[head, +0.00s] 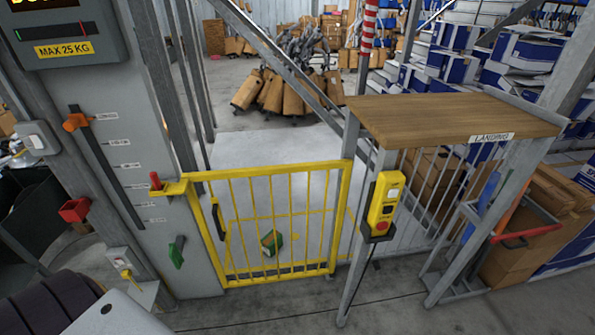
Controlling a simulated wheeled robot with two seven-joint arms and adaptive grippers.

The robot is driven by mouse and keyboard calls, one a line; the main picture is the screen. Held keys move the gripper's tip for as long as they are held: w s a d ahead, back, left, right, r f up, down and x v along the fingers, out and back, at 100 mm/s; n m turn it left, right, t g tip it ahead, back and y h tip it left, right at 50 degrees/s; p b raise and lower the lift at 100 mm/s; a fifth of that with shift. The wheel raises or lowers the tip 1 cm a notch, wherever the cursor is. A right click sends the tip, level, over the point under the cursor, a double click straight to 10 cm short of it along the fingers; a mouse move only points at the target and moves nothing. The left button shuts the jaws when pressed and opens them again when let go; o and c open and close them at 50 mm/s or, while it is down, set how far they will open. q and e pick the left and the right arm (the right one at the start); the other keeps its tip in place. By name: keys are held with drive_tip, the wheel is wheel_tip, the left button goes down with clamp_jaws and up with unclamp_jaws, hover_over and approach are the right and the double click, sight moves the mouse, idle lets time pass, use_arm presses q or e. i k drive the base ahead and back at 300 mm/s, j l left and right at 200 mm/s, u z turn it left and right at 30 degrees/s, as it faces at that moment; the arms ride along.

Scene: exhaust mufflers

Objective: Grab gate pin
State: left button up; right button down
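A yellow barred gate (277,222) stands shut between the grey column on the left and a grey post. At its upper left corner a yellow bracket (175,188) meets the column. A small red-topped pin (155,181) stands upright at this bracket and looks like the gate pin. Its lower part is hidden by the bracket. Neither of my grippers shows in the head view, and nothing is touching the pin.
A yellow control box (383,205) hangs on the post below a wooden landing top (450,115).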

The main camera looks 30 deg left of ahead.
sight(156, 181)
drive_tip(key=u, duration=2.05)
